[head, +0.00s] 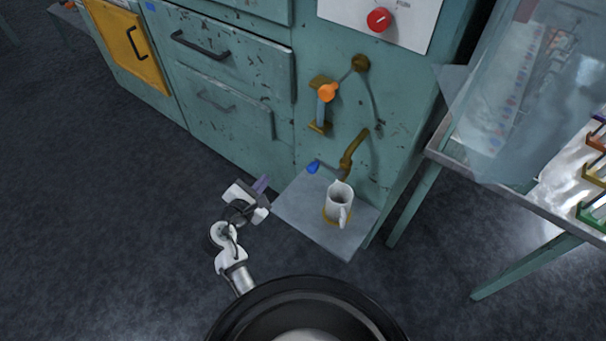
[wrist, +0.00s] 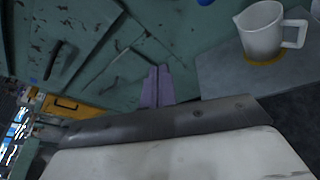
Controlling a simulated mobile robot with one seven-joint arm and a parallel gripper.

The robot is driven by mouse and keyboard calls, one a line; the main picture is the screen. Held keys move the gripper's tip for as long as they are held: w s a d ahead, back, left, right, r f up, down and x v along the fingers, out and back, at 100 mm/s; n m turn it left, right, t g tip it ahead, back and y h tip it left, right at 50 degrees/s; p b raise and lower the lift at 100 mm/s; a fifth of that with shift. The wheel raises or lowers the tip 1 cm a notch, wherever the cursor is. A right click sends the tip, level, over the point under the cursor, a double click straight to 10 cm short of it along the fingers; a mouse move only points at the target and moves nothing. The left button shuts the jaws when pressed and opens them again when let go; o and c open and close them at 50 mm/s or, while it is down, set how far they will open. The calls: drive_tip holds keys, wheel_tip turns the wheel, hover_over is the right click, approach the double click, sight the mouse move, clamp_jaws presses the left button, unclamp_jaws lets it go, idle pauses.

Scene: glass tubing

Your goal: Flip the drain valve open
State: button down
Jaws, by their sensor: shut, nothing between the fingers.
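A brass spout (head: 352,150) with a blue lever handle (head: 313,167) sticks out low on the teal cabinet front. Only a sliver of the blue handle (wrist: 205,2) shows at the top edge of the wrist view. A higher valve has an orange handle (head: 328,92) on brass fittings. No label shows which is the drain valve. My gripper (head: 263,184) is left of the blue handle, apart from it. Its purple fingers (wrist: 152,87) are shut together and empty.
A white jug (head: 339,198) stands on a yellow ring on the grey shelf (head: 295,207) below the spout. A red knob (head: 379,19) is on a white panel above. A table with a clear screen (head: 500,100) stands at right. The floor at left is clear.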

drive_tip(key=s+d+f+n+g+h, duration=0.1)
drive_tip(key=s+d+f+h, duration=0.1)
drive_tip(key=d, duration=0.4)
wheel_tip(320, 180, down, 3)
drive_tip(key=shift+s+d+r+n+g+h, duration=0.15)
drive_tip(key=shift+s+n+g+h, duration=0.25)
drive_tip(key=shift+h, duration=0.1)
drive_tip(key=w+d+r+p, duration=0.1)
drive_tip(key=w+d+p, duration=0.2)
drive_tip(key=w+d, duration=0.2)
drive_tip(key=w, duration=0.2)
drive_tip(key=shift+w+d, duration=0.25)
drive_tip(key=shift+w, duration=0.1)
drive_tip(key=shift+w+r, duration=0.1)
drive_tip(key=shift+r, duration=0.05)
